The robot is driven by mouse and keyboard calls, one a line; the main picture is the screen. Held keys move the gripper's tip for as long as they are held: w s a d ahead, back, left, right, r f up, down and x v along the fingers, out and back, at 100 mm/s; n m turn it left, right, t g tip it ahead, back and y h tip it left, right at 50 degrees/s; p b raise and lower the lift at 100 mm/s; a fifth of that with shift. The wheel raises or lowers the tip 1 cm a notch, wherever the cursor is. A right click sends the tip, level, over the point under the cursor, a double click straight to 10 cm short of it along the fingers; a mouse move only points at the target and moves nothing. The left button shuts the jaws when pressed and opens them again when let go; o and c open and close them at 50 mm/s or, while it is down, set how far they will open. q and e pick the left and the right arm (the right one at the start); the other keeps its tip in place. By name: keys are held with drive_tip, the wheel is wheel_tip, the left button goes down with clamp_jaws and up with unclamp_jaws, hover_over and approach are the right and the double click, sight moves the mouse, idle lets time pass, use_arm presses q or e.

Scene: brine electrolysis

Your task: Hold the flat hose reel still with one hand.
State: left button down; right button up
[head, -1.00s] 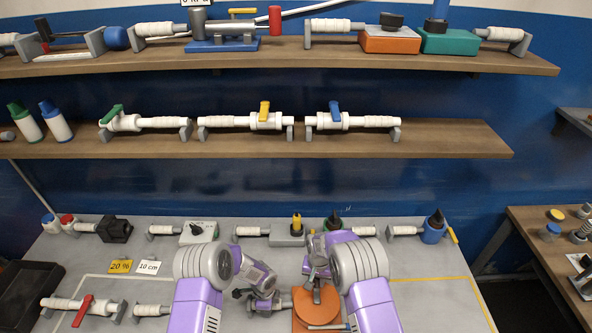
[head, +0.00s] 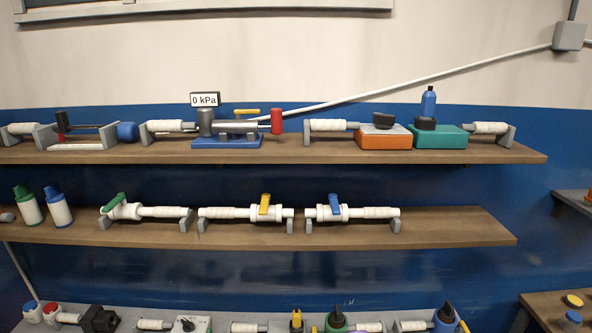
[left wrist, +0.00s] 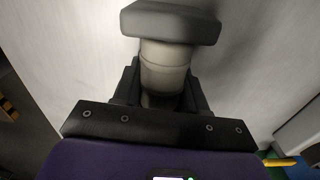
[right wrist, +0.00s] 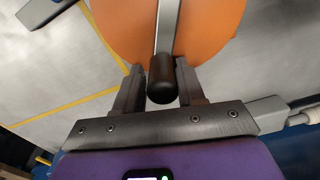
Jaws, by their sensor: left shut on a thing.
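The flat hose reel shows in the right wrist view as an orange disc (right wrist: 112,28) with a metal crank arm (right wrist: 167,25) across it and a black knob (right wrist: 161,80). My right gripper (right wrist: 160,68) has its fingers apart on either side of the knob, with a thin gap visible. In the left wrist view my left gripper (left wrist: 162,85) is shut on a pale wrapped grip (left wrist: 165,65) with a dark grey end block (left wrist: 170,22). Whether this grip joins the reel is hidden. Neither gripper nor the reel shows in the head view now.
The head view shows an upper shelf (head: 300,151) and a middle shelf (head: 460,226) with valves and fittings, and a gauge reading 0 kPa (head: 205,99). The bench's back row is at the bottom edge. Bare bench (right wrist: 50,70) with yellow lines lies beside the reel.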

use_arm(q)
drive_tip(key=shift+s+a, duration=0.1)
use_arm(e)
drive_tip(key=o, duration=0.3)
drive_tip(key=shift+a, duration=0.1)
drive_tip(key=shift+r, duration=3.5)
use_arm(q)
drive_tip(key=c, duration=0.5)
unclamp_jaws()
drive_tip(key=shift+c, duration=0.2)
wheel_tip(320, 180, up, 12)
drive_tip(key=shift+r, duration=0.1)
